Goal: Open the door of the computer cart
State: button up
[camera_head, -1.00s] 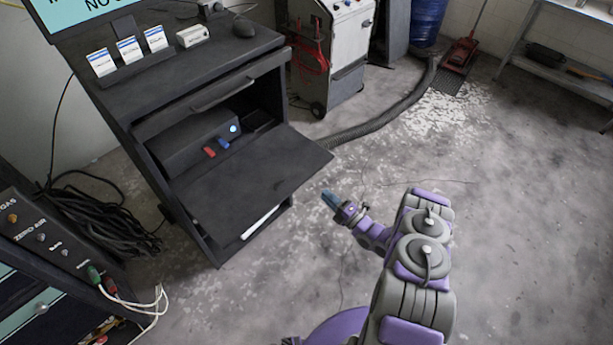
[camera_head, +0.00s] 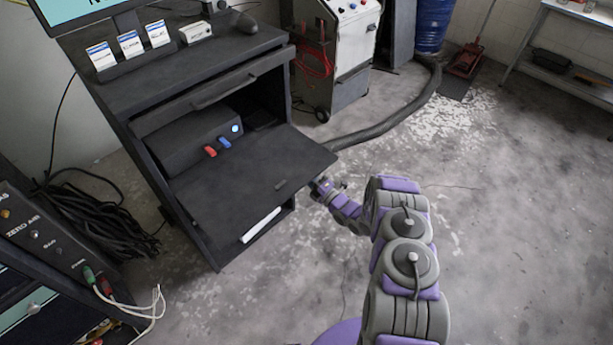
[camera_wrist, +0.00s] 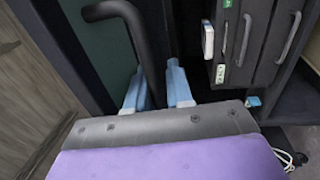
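The computer cart (camera_head: 190,75) is a black cabinet at the left of the head view. Its dark door (camera_head: 235,185) is folded down and sticks out about level, with the inside exposed. My gripper (camera_head: 320,186) is at the door's front right edge, its fingertips mostly hidden there. In the wrist view, the blue fingers (camera_wrist: 158,88) stand apart, and a black bent bar handle (camera_wrist: 135,22) runs down between them. I cannot tell whether they touch it. A small dark piece (camera_head: 281,184) shows on the door's upper face.
Inside the cart is a box with red and blue plugs (camera_head: 218,147). A white machine (camera_head: 335,60) and a thick hose (camera_head: 395,115) are behind. A gas panel cabinet (camera_head: 45,250) and cables are at the lower left. The floor at right is clear.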

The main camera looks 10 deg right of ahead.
aim_at(305, 167)
jog(key=shift+d, duration=0.2)
jog(key=shift+c, duration=0.4)
jog(key=shift+a, duration=0.1)
grip_shut()
jog(key=shift+a, duration=0.1)
jog(key=shift+r, duration=0.15)
notch_tip(305, 167, up, 6)
jog(key=g+h+p, duration=0.1)
jog(key=g+p, duration=0.1)
jog(key=p, duration=0.3)
jog(key=shift+w, duration=0.1)
jog(key=shift+a+r+g+h+p, duration=0.15)
jog(key=shift+r+g+h+p, duration=0.15)
jog(key=shift+r+g+p, duration=0.15)
jog(key=shift+f, duration=0.1)
